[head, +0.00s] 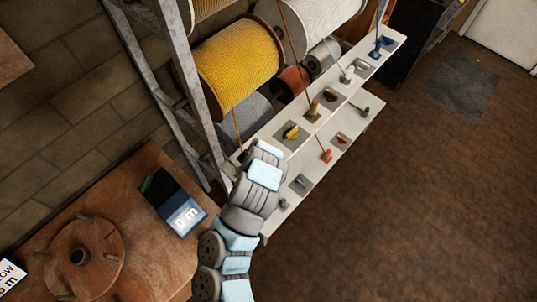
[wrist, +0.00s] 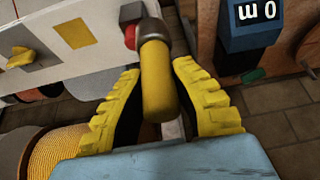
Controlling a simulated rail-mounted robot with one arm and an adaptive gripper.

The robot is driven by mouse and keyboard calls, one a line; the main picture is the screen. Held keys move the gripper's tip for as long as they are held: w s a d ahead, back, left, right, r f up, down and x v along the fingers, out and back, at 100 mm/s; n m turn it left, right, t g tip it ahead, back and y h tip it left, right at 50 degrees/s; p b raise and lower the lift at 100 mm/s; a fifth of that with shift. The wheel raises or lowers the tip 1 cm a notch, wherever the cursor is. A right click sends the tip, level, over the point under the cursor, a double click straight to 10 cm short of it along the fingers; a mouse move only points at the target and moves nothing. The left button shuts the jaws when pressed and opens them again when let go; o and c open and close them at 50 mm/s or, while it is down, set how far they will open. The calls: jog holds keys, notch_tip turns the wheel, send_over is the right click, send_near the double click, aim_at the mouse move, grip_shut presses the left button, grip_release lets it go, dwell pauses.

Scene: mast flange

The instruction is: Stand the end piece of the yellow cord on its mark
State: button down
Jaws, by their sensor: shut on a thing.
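The yellow end piece (wrist: 158,85) is a rounded cylinder with a dark grey cap, between the ridged yellow fingers of my gripper (wrist: 158,72) in the wrist view. My gripper is shut on it. A flat yellow square mark (wrist: 75,33) lies on the white shelf, left of the end piece and apart from it. In the head view the yellow cord (head: 236,122) runs down from the yellow spool (head: 240,65) to near my gripper, at the shelf's near left end. My arm hides the fingers, end piece and mark there.
The white shelf (head: 272,132) carries several cleats, including a yellow cleat (head: 291,132), and other cords' end pieces, such as a tan one (head: 312,112). A red part (wrist: 130,37) shows beside the cap. A blue meter (head: 184,214) stands on the brown table. Floor at right is clear.

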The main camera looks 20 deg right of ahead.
jog(key=s+d+n+g+y+p, duration=0.1)
jog(key=d+n+p, duration=0.25)
jog(key=d, duration=0.35)
jog(key=w+d+f+b, duration=0.5)
jog(key=w+f+b, duration=0.3)
jog(key=w+b, duration=0.4)
jog(key=shift+w+f+b, duration=0.2)
jog(key=shift+f+b, duration=0.1)
jog(key=shift+b, duration=0.85)
jog(key=shift+w+d+f+n, duration=0.1)
jog(key=shift+d+f+n, duration=0.05)
jog(key=shift+n, duration=0.1)
